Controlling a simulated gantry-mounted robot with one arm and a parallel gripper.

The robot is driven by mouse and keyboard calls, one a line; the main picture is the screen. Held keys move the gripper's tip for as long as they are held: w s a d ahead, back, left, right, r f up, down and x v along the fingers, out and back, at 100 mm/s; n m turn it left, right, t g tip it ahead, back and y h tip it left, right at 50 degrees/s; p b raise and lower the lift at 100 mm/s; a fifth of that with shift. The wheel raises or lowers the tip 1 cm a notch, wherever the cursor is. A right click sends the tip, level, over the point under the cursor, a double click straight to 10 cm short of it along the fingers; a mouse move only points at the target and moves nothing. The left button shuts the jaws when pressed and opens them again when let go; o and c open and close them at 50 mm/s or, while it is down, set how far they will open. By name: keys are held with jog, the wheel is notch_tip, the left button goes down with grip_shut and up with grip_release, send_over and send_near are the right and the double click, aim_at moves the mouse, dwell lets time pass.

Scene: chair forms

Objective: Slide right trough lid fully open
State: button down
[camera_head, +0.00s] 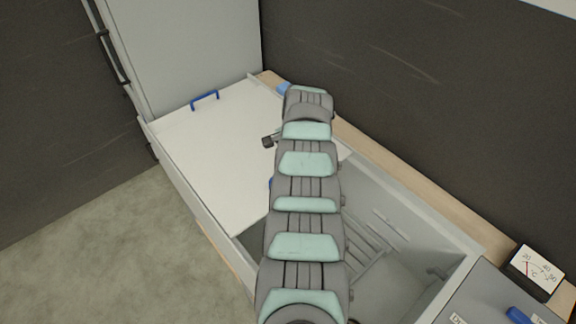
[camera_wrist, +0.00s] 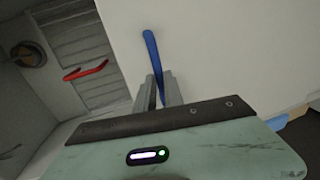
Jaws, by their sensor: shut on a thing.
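A flat white lid panel (camera_head: 215,150) covers the left part of the grey trough (camera_head: 455,262). I cannot tell where one lid ends and another begins. The right lid's blue handle (camera_wrist: 152,55) stands at the lid's edge, with the white lid (camera_wrist: 230,50) to its right. My gripper (camera_wrist: 160,84) is shut on this handle. In the head view my arm hides the gripper and most of that handle; a bit of blue (camera_head: 271,183) shows beside the arm. A second blue handle (camera_head: 205,96) is at the lid panel's far left end.
The right part of the trough is uncovered, showing a slatted interior. A red handle (camera_wrist: 86,70) is inside at left in the wrist view. A dial gauge (camera_head: 538,268) stands at the right. A tall grey panel (camera_head: 185,50) rises behind the left end. Dark walls stand behind.

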jog(key=c, duration=1.5)
grip_release()
jog(key=shift+o, duration=0.2)
jog(key=shift+r, duration=0.15)
notch_tip(320, 180, up, 10)
jog(key=s+d+p, duration=0.1)
jog(key=p, duration=0.4)
jog(key=shift+s+d+r, duration=0.2)
jog(key=shift+s, duration=0.1)
